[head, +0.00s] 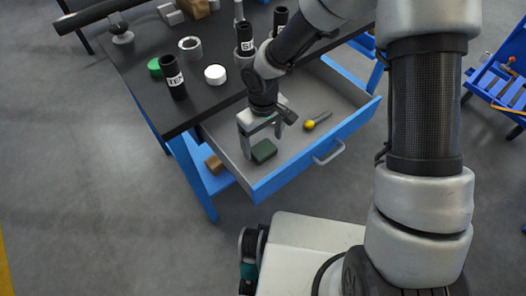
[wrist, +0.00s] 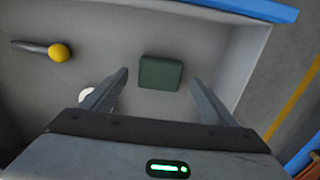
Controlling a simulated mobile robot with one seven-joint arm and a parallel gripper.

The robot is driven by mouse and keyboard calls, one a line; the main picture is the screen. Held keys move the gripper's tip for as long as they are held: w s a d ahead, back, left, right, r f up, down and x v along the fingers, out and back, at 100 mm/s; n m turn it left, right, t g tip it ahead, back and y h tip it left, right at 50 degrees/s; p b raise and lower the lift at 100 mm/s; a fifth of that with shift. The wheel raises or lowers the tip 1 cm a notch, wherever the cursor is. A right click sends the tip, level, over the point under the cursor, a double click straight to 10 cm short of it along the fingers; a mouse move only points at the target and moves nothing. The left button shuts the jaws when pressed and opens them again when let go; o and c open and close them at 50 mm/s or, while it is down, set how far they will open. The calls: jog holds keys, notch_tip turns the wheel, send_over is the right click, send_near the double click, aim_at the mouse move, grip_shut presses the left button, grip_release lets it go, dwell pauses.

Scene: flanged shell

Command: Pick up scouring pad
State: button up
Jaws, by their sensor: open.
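The scouring pad (head: 264,151) is a dark green block lying on the grey floor of an open blue-fronted drawer (head: 318,156), in its left part in the head view. In the wrist view the pad (wrist: 160,72) lies flat, ahead of and between the two finger lines. My gripper (head: 264,140) is open and points down into the drawer, above the pad. In the wrist view its fingers (wrist: 160,82) are spread wider than the pad, with nothing between them touching it.
A tool with a yellow end (head: 310,125) lies in the same drawer, right of the pad in the head view. The drawer walls stand close around. A black bench top (head: 140,88) above holds dark cylinders and a white round lid (head: 215,74).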

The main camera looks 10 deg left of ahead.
aim_at(263, 148)
notch_tip(263, 148, down, 3)
jog(key=shift+r, duration=0.1)
jog(key=c, duration=1.1)
jog(key=shift+r, duration=0.1)
notch_tip(263, 148, up, 10)
jog(key=shift+f+p, duration=0.1)
jog(key=shift+p, duration=1.05)
